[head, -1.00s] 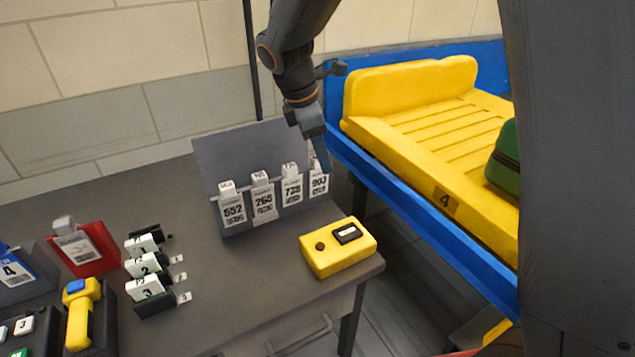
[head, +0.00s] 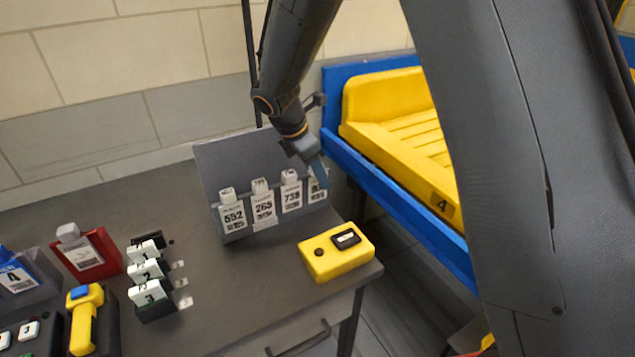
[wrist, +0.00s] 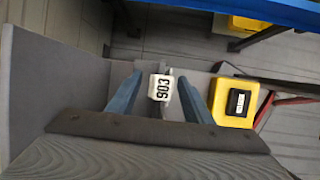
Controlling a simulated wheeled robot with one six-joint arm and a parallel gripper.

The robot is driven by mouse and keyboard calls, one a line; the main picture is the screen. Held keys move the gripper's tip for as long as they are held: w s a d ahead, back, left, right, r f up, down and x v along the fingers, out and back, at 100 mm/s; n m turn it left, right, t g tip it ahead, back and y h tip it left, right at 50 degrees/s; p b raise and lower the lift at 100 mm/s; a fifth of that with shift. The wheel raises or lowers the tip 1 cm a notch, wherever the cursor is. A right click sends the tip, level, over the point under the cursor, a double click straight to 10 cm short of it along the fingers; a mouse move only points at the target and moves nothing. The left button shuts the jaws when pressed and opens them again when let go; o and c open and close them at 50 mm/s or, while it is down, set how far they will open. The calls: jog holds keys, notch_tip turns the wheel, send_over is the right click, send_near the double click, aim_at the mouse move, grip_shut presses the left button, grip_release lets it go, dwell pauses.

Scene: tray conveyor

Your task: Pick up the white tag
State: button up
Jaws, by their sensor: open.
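Several white tags hang in a row on the grey holder; in the head view they read 552 (head: 232,217), 265 (head: 264,209), 739 (head: 292,197) and a rightmost one (head: 317,190) partly covered by my gripper. My gripper (head: 320,178) is at that rightmost tag. In the wrist view the white top of this tag, marked 903 (wrist: 161,87), sits between the two blue fingers of my gripper (wrist: 158,88). The fingers are open, with a gap on each side of the tag.
A yellow box (head: 335,257) with a black button stands on the grey table (head: 235,290) near its right edge. Small numbered blocks (head: 148,270), a red holder (head: 88,254) and a yellow handheld device (head: 83,320) are at left. The blue-framed conveyor (head: 400,205) carries a yellow tray (head: 390,140).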

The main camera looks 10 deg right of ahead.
jog(key=c, duration=1.2)
jog(key=shift+o, duration=0.2)
jog(key=shift+r, duration=0.1)
jog(key=shift+r, duration=0.45)
jog(key=r, duration=0.2)
jog(key=r+b, duration=0.1)
jog(key=r, duration=0.3)
jog(key=shift+s+d+b, duration=0.2)
jog(key=shift+s+b, duration=0.2)
jog(key=s+d+b, duration=0.2)
jog(key=s+d, duration=0.3)
jog(key=s, duration=0.7)
jog(key=shift+s, duration=0.25)
jog(key=shift+d+r, duration=0.1)
notch_tip(320, 180, up, 6)
jog(key=p, duration=0.7)
jog(key=shift+r, duration=0.15)
